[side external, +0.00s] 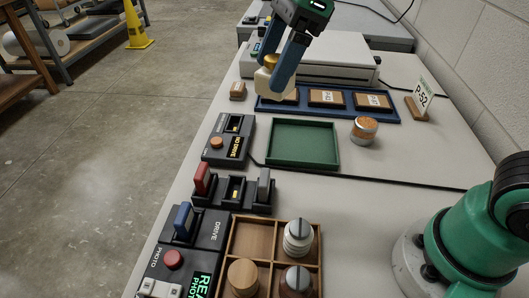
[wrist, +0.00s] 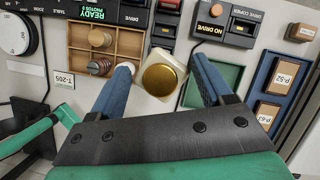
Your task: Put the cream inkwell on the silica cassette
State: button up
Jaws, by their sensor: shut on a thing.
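My gripper (side external: 275,84) is shut on the cream inkwell (side external: 262,82), a squarish cream body with a round brass lid. It holds the inkwell above the left end of the blue tray in the side view. In the wrist view the inkwell (wrist: 143,103) sits between the two blue fingers, its brass lid facing the camera. A round container with an orange granular top and a metal rim (side external: 364,130), which looks like the silica cassette, stands on the table right of the green tray; I do not make it out in the wrist view.
The blue tray (side external: 391,117) holds several labelled wooden blocks. An empty green tray (side external: 303,144) lies in front of it. A P-52 sign (side external: 421,103) stands at the right.

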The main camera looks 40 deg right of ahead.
jog(key=w+d+r+m+t+h, duration=0.1)
jog(key=d+m, duration=0.3)
jog(key=d, duration=0.3)
jog(key=w+d+r+m+t+h, duration=0.1)
jog(key=w+d+m, duration=0.15)
jog(key=d, duration=0.45)
jog(key=m+h, duration=0.2)
jog(key=m, duration=0.5)
send_over(361, 118)
jog(key=s, duration=0.2)
jog(key=shift+n+t, duration=0.25)
jog(key=shift+t, duration=0.15)
notch_tip(361, 118, down, 19)
jog(key=shift+w+r, duration=0.1)
jog(key=shift+r, duration=0.1)
jog(key=shift+f, duration=0.15)
jog(key=o, duration=1.3)
